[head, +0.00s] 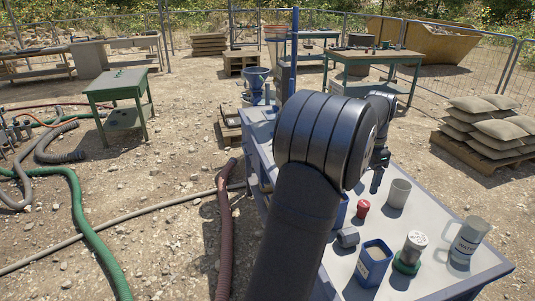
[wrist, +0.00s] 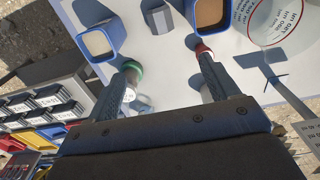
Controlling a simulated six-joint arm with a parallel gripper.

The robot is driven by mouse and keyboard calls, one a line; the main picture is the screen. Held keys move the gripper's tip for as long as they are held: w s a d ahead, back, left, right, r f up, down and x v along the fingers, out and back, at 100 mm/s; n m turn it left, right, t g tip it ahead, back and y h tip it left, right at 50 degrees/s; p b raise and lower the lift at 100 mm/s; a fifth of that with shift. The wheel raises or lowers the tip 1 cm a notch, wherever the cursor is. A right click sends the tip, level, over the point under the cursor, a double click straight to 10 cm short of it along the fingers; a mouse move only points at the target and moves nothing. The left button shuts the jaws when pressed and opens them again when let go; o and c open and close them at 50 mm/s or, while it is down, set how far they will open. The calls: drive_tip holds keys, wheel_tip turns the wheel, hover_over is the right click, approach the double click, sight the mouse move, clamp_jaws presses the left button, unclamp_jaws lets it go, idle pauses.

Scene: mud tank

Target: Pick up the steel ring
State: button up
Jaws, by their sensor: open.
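I cannot make out a clear steel ring in either view. A short grey faceted piece (head: 347,238) lies on the pale tabletop between blue containers. It also shows at the top of the wrist view (wrist: 157,15), but I cannot tell whether it is the ring. My gripper (wrist: 167,60) is open, with its two fingers wide apart and nothing seen held between them. In the head view my gripper (head: 378,170) hangs over the far part of the table, partly hidden by my arm.
On the table (head: 445,290) stand a blue square container (head: 373,263), a red-capped item (head: 362,208), a grey cup (head: 398,193), a jar on a green base (head: 408,260) and a clear jug (head: 468,240). The red item (wrist: 203,48) shows near the right fingertip.

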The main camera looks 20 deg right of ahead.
approach(346, 232)
wheel_tip(346, 232, down, 6)
drive_tip(key=shift+s+d+r, duration=0.1)
drive_tip(key=shift+r, duration=0.15)
drive_tip(key=shift+f, duration=3.25)
drive_tip(key=c, duration=1.3)
